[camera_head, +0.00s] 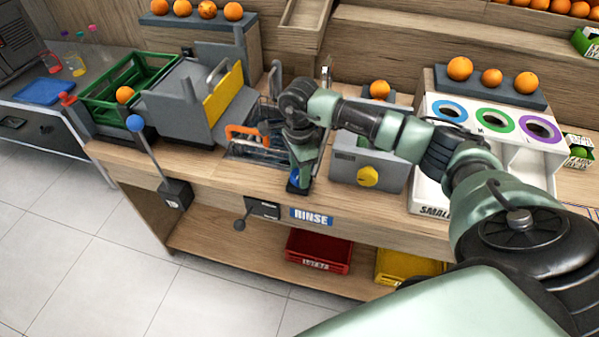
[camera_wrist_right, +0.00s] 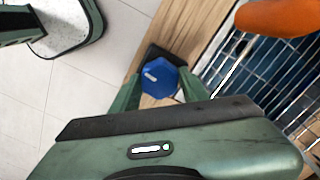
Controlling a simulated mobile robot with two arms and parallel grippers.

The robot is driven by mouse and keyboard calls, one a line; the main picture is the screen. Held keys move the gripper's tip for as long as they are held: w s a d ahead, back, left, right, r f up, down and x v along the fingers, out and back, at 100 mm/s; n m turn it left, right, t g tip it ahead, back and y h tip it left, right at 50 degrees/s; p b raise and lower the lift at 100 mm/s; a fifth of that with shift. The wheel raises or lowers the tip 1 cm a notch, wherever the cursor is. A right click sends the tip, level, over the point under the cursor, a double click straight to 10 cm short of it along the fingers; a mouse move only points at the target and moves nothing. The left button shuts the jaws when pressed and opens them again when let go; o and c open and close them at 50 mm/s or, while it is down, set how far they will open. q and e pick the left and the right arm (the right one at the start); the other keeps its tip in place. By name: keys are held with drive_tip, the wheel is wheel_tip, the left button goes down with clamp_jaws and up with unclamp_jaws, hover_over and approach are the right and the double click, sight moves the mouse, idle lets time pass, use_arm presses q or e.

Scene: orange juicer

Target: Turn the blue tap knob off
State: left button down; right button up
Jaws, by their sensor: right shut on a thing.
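The blue tap knob (camera_wrist_right: 160,79) shows in the right wrist view, at the edge of the wooden counter. It has a small white mark on its face. My right gripper (camera_wrist_right: 155,90) is shut on the knob, with a finger on each side of it. In the head view the right gripper (camera_head: 299,183) points down at the counter's front edge above the RINSE label (camera_head: 311,216). Only a bit of the blue knob (camera_head: 295,177) shows there, and the gripper hides the rest. My left gripper is not in view.
A wire-grid sink (camera_head: 245,150) holding an orange-handled item (camera_head: 243,134) lies left of the gripper. A grey box with a yellow knob (camera_head: 368,176) stands to the right.

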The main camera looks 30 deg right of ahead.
drive_tip(key=m+b, duration=0.1)
drive_tip(key=m, duration=0.2)
drive_tip(key=shift+b, duration=0.35)
drive_tip(key=m+b, duration=0.1)
drive_tip(key=m, duration=0.4)
drive_tip(key=shift+b, duration=0.3)
drive_tip(key=m+b, duration=0.1)
drive_tip(key=m, duration=0.7)
drive_tip(key=shift+w+r+b, duration=0.1)
drive_tip(key=shift+b, duration=0.2)
drive_tip(key=shift+m, duration=0.5)
drive_tip(key=o, duration=1.4)
